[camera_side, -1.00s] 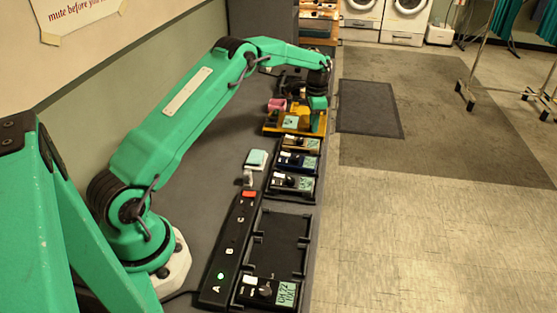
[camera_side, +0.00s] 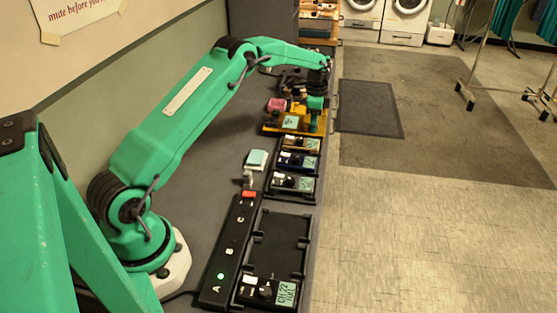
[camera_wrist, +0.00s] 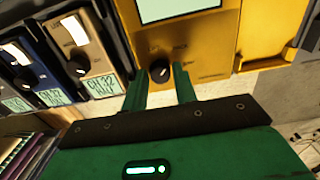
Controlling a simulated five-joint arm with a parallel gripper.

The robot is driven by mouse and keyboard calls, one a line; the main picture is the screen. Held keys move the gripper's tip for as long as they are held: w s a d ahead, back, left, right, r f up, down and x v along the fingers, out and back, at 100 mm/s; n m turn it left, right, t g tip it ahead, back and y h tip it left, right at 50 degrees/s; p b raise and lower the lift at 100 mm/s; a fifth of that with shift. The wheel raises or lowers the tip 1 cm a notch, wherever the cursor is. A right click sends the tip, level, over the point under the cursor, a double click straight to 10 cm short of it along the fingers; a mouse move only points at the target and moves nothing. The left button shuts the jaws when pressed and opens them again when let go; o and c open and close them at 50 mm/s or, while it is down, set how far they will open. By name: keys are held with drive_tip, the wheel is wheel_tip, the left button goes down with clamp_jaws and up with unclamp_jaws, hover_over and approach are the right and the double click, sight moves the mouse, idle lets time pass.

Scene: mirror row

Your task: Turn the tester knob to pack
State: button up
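The yellow tester (camera_side: 272,129) sits at the far end of the row in the side view, with a pale screen facing up. It also fills the upper middle of the wrist view (camera_wrist: 215,40). Its black knob (camera_wrist: 159,70) lies between the tips of my gripper's two green fingers (camera_wrist: 161,76). The fingers stand on either side of the knob, with a small gap showing. "PACK" (camera_wrist: 180,48) is printed above and right of the knob; a label to its left is hard to read. In the side view my gripper (camera_side: 314,124) is low over the tester.
Black, blue and tan radios (camera_side: 296,160) stand in a row just nearer than the tester. A black tray (camera_side: 280,243) and a long strip with a lit green lamp (camera_side: 220,276) lie in front. A pink block (camera_side: 276,105) is beside the tester.

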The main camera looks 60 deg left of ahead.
drive_tip(key=shift+o, duration=1.4)
wheel_tip(320, 180, up, 7)
drive_tip(key=shift+r, duration=0.4)
drive_tip(key=shift+r, duration=0.1)
